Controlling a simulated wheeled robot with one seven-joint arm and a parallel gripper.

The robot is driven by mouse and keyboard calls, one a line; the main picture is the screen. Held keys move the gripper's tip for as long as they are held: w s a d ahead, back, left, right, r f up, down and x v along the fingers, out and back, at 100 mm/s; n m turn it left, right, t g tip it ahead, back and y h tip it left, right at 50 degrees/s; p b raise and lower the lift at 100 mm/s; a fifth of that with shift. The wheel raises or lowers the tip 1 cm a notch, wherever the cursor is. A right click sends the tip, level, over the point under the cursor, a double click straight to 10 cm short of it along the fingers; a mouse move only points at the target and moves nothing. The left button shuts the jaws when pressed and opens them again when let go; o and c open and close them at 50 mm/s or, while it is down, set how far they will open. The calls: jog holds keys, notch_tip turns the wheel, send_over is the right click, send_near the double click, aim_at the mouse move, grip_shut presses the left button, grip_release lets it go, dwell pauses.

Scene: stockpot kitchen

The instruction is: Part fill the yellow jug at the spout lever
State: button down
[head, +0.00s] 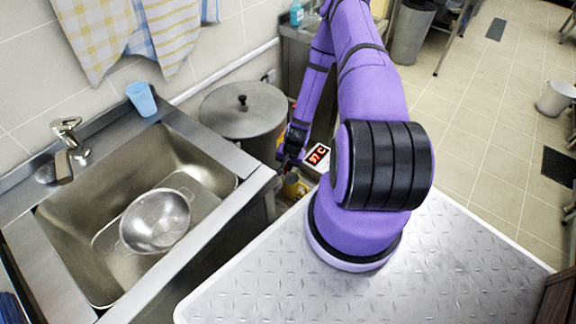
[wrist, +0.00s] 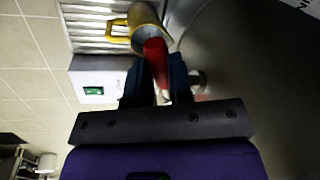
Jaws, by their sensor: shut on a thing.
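The yellow jug (wrist: 143,17) stands on a slatted grey rack (wrist: 88,22) in the wrist view, its handle towards the left. A small part of the jug (head: 296,188) also shows in the head view, low beside the big pot. My gripper (wrist: 156,78) is shut on the red spout lever (wrist: 155,52), which shows between the dark fingers and overlaps the near edge of the jug in the picture. In the head view my gripper (head: 290,158) is at the pot's right side, above the jug. The spout and the level in the jug cannot be made out.
The lidded steel stockpot (head: 225,125) stands between the sink (head: 75,215) and my arm. A colander (head: 157,222) lies in the sink, and a blue cup (head: 142,98) stands on its back edge. The floor at the right is mostly clear.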

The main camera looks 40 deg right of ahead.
jog(key=w+m, duration=0.1)
jog(key=m, duration=0.1)
jog(key=w+a+m+h, duration=0.1)
jog(key=m, duration=0.1)
jog(key=shift+w+m, duration=0.3)
jog(key=shift+m, duration=0.1)
jog(key=c, duration=1)
grip_release()
jog(key=shift+c, duration=0.2)
notch_tip(320, 180, up, 11)
jog(key=s, duration=0.2)
jog(key=shift+f, duration=0.2)
jog(key=shift+d, duration=0.1)
